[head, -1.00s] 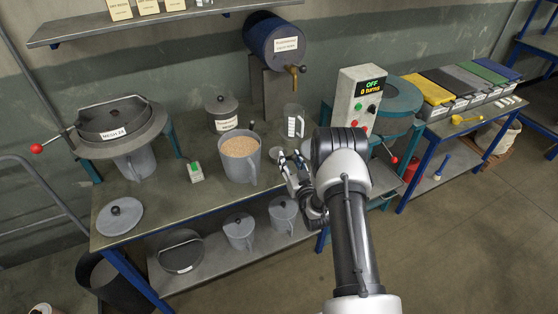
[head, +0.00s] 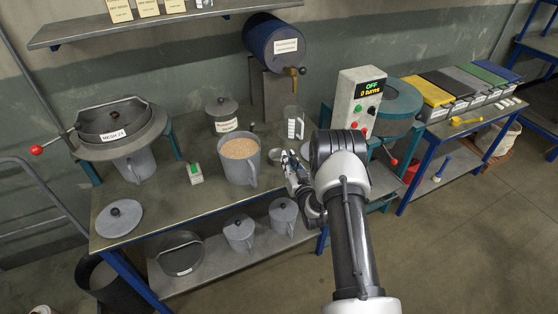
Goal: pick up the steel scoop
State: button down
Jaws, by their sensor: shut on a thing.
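The steel scoop (head: 275,155) shows as a small round metal bowl on the workbench, just right of the grain-filled grey jug (head: 240,162). My gripper (head: 286,163) is right beside it, low over the bench, and is shut on the scoop. The fingers and my wrist cover the handle. Whether the scoop touches the bench cannot be told.
A clear measuring jug (head: 293,122) stands just behind the gripper. A lidded grey pot (head: 222,115) is behind the grain jug. The control box (head: 357,101) stands to the right. Bare bench lies in front of the grain jug.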

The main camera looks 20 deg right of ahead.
dwell(0.4)
notch_tip(320, 180, up, 20)
jog(key=p, duration=0.4)
jog(key=c, duration=2.2)
grip_release()
grip_shut()
